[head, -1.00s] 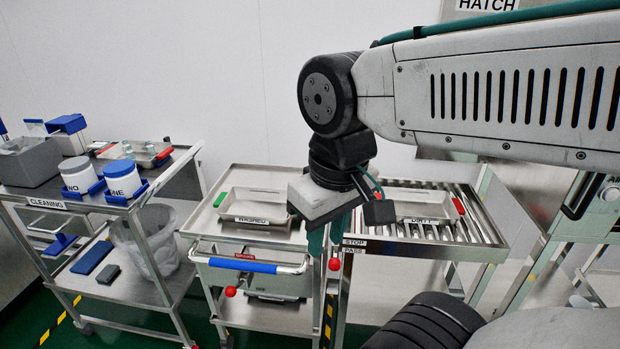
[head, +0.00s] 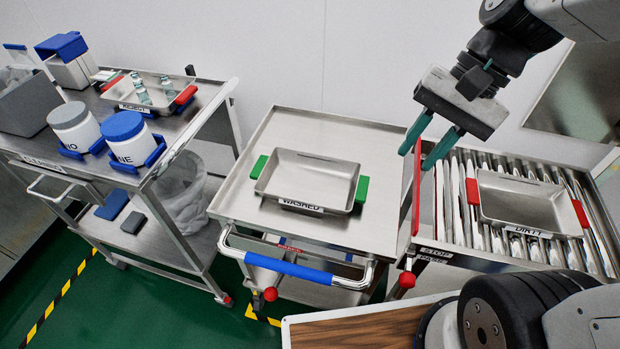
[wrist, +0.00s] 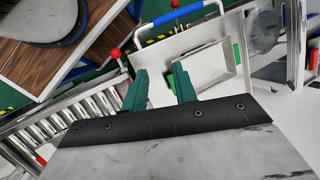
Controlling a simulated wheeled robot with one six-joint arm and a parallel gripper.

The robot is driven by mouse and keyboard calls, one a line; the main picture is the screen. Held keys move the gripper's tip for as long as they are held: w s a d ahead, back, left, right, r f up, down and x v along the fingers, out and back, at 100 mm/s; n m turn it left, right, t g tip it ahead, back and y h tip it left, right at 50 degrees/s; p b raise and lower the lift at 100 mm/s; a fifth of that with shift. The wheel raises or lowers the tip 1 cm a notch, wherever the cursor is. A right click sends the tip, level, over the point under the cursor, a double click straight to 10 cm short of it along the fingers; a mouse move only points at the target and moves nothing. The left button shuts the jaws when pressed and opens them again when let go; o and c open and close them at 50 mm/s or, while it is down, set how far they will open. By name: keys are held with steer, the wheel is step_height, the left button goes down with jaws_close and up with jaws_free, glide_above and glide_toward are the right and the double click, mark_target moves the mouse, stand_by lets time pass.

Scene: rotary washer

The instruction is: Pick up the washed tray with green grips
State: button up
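The washed tray (head: 305,177) is a shallow metal tray with a "WASHED" label on its front. It lies flat on the steel cart top (head: 345,128), with a green grip (head: 361,190) at its right end and another green grip (head: 259,167) at its left. My gripper (head: 420,153) is open and empty, above and to the right of the tray, near the cart's right edge. In the wrist view the tray (wrist: 215,65) shows beyond my green fingers (wrist: 160,88), and one finger overlaps the near green grip in the picture.
A dirty tray (head: 520,200) with red grips sits on the roller conveyor (head: 465,225) at right. A red stop bar (head: 416,190) stands between conveyor and cart. The cart has a blue handle (head: 290,266). A cleaning trolley (head: 175,150) at left holds tubs and another red-gripped tray (head: 150,92).

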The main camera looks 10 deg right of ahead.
steer(key=w+d+f+m+t+y, duration=0.15)
steer(key=w+f+m+y, duration=0.25)
steer(key=w+f+m, duration=0.45)
steer(key=w+f+m+t+y, duration=0.3)
steer(key=w+f+m+y, duration=0.15)
steer(key=w+m, duration=0.65)
steer(key=shift+n, duration=0.25)
steer(key=f, duration=0.3)
steer(key=w+f, duration=0.1)
steer(key=f, duration=0.2)
steer(key=w+a+f, duration=0.1)
steer(key=f, duration=0.2)
steer(key=shift+f, duration=0.1)
steer(key=x, duration=0.6)
steer(key=shift+w+a, duration=0.1)
steer(key=shift+a, duration=0.2)
steer(key=shift+t, duration=0.25)
jaws_close()
